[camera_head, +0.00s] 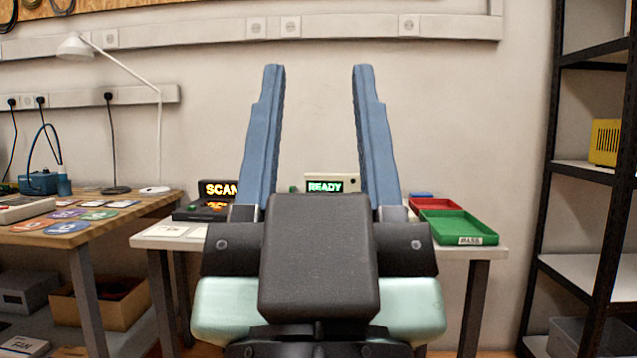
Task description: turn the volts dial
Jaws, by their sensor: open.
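My gripper (318,72) is in the middle of the view, its two blue fingers pointing up and spread wide apart. It is open and nothing is between the fingers but bare wall. No volts dial can be made out. A device with a lit green READY display (325,187) stands on the white table behind my gripper, and its lower part is hidden. A dark device with an orange SCAN display (218,188) stands to the left, partly covered by the left finger.
A green tray (467,240) and a red tray (432,204) lie on the white table (146,242) at the right. A wooden bench (20,238) with a lamp (75,48) and coloured discs is at the left. A dark shelf rack (545,180) stands at the right.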

